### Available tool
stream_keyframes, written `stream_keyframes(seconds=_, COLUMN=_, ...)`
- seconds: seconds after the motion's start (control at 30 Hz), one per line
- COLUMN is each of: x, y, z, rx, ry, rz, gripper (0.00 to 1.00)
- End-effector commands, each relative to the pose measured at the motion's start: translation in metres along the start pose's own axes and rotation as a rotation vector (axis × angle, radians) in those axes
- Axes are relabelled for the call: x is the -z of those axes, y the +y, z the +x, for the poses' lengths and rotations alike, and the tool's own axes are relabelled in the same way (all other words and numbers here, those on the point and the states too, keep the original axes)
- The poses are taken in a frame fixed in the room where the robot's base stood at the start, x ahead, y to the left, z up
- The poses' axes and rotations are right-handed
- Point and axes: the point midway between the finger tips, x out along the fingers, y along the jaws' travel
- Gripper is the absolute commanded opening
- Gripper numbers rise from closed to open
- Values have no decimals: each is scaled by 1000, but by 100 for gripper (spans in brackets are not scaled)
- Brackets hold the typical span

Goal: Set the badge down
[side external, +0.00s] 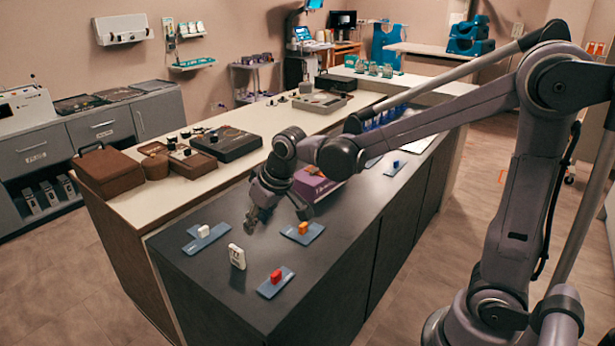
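A small white badge-like tag (237,257) with dark markings stands upright at the near part of the dark counter (215,290). I cannot tell for sure that it is the badge. My gripper (277,219) is above the counter, up and to the right of the tag. Its fingers are spread apart, with nothing visible between them. The gripper looks apart from the tag.
Blue plates around the tag bear a white block (203,231), an orange block (303,228) and a red block (276,276). A purple box (312,185) stands behind my gripper. Brown cases (109,172) sit on the pale counter to the left.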

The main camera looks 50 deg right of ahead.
Motion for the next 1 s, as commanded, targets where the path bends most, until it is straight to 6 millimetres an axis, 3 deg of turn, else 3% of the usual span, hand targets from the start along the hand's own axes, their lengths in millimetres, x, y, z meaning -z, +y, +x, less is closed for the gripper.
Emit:
stream_keyframes(seconds=0.2, x=-42, y=13, z=-50, rx=1, ry=59, rz=2, gripper=35)
stream_keyframes(seconds=0.4, x=-83, y=22, z=-78, rx=-1, ry=115, rz=2, gripper=35)
stream_keyframes(seconds=0.7, x=-130, y=29, z=-91, rx=-6, ry=176, rz=1, gripper=35)
stream_keyframes(seconds=1.0, x=-137, y=30, z=-91, rx=-7, ry=186, rz=0, gripper=35)
